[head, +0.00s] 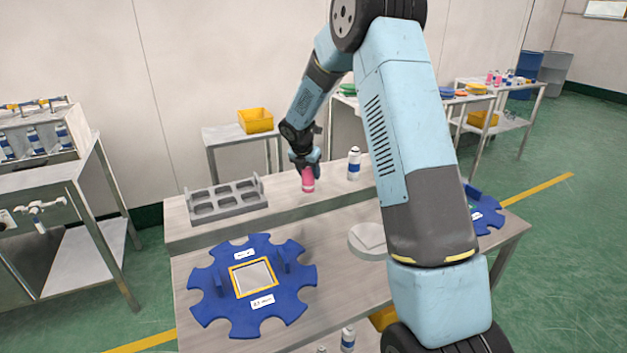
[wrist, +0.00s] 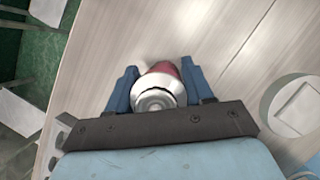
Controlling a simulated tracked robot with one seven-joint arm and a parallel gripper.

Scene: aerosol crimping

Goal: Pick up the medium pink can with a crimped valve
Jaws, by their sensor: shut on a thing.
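The pink can (head: 308,184) stands upright at the raised back part of the table, with a pale band on its body. My gripper (head: 305,160) is over it from above, shut on its upper part. In the wrist view the pink can (wrist: 163,72) sits between the two blue fingers of my gripper (wrist: 160,88), its silvery metal top facing the camera. I cannot tell whether its valve is crimped, nor whether its base touches the surface.
A white and blue can (head: 354,163) stands just right of the pink one. A grey rack (head: 226,207) with empty holes lies to the left. A blue star wheel (head: 212,295) and a round grey disc (head: 366,240) are nearer on the table (head: 335,285).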

